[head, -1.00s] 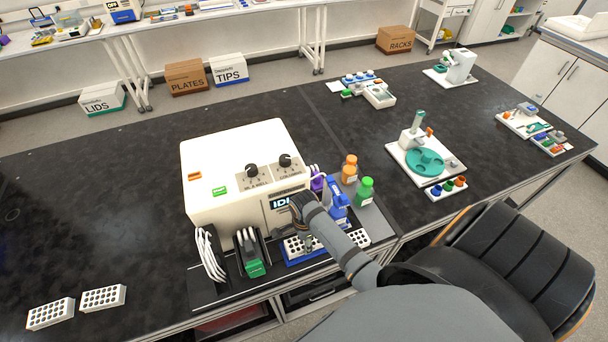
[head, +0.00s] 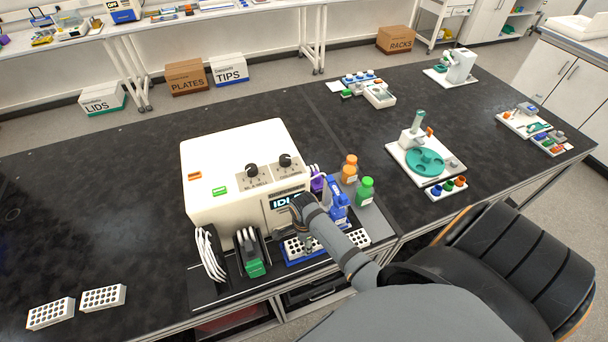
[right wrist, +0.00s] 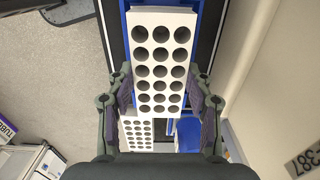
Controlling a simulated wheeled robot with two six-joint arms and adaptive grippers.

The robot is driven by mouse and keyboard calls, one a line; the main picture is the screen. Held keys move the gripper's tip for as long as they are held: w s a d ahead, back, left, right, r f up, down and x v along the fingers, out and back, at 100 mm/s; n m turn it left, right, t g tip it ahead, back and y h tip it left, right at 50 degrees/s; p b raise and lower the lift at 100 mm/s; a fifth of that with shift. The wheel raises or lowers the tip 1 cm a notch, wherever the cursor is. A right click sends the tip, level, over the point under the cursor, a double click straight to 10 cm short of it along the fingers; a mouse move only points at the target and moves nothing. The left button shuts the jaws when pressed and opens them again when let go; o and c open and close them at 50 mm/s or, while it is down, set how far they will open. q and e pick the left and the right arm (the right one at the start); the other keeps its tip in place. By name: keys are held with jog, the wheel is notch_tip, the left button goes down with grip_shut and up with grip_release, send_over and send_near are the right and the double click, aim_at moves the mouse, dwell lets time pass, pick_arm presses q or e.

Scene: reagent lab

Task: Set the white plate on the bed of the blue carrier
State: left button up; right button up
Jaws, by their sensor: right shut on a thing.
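A white plate (right wrist: 160,62) with rows of round holes fills the middle of the right wrist view. My right gripper (right wrist: 163,108) is shut on it, one finger along each long side. In the head view this plate (head: 292,247) is at the blue carrier (head: 304,260) in front of the cream machine. The carrier's blue edges show beside and below the plate in the right wrist view (right wrist: 210,30). The plate lies over the bed; whether it touches cannot be told. My right gripper (head: 308,244) points down there, partly hidden by its arm. My left gripper is not in view.
The cream machine (head: 235,165) stands close behind. Another white holed plate (head: 359,238) lies right of the carrier. A green-fronted black rack (head: 254,267) stands left. A blue device (head: 337,205) and orange (head: 349,170) and green (head: 365,192) bottles stand right.

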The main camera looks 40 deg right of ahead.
jog(key=shift+f, duration=0.15)
dwell(0.4)
jog(key=o, duration=1.2)
jog(key=shift+r, duration=3.5)
